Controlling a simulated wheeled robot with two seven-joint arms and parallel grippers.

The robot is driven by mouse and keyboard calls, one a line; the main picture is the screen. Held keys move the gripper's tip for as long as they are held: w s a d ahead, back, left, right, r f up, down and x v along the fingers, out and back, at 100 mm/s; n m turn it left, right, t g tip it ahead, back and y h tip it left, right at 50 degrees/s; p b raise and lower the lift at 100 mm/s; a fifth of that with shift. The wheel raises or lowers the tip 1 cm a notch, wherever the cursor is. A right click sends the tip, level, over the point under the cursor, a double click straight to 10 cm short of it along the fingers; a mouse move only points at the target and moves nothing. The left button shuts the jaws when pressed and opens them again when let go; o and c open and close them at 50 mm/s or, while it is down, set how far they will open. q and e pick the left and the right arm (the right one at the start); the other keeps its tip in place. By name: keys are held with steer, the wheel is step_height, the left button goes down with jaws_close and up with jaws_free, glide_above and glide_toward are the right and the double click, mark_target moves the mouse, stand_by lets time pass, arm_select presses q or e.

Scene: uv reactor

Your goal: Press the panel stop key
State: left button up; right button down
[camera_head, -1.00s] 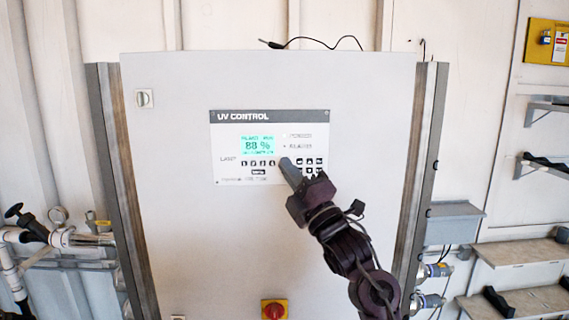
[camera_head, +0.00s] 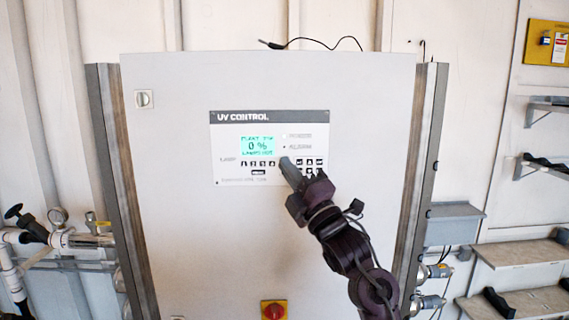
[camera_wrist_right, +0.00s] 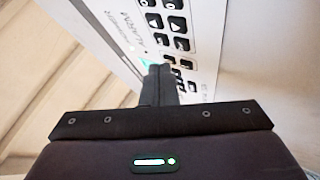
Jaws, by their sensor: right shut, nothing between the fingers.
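The UV CONTROL panel (camera_head: 226,174) is on the front of a pale cabinet. Its green display (camera_head: 258,146) reads 0 %, with small text lines that I cannot read surely. Black keys (camera_head: 258,164) sit below the display, and another key block (camera_head: 311,162) lies to the right. My right gripper (camera_head: 287,163) is shut and empty, its fingertips over the panel between these key groups. In the right wrist view the shut fingers (camera_wrist_right: 160,72) reach the panel face beside the keys (camera_wrist_right: 178,25). They hide part of it; I cannot tell which key is the stop key or whether they touch one.
A red and yellow rotary switch (camera_head: 273,310) is low on the cabinet (camera_head: 180,220). A small grey switch (camera_head: 144,98) is at its upper left. Pipes and valves (camera_head: 60,235) stand at left; shelves (camera_head: 520,250) are at right. My left gripper is not in view.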

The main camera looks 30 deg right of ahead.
steer(key=shift+s+a, duration=0.35)
steer(key=shift+s, duration=0.2)
steer(key=shift+s+a+b, duration=0.35)
steer(key=shift+s+a, duration=0.1)
steer(key=shift+s, duration=0.25)
steer(key=shift+s+a+b, duration=0.3)
steer(key=shift+s+a, duration=0.1)
steer(key=shift+s, duration=0.35)
steer(key=shift+s+a+b, duration=0.35)
steer(key=shift+s+a, duration=0.1)
steer(key=shift+s, duration=0.25)
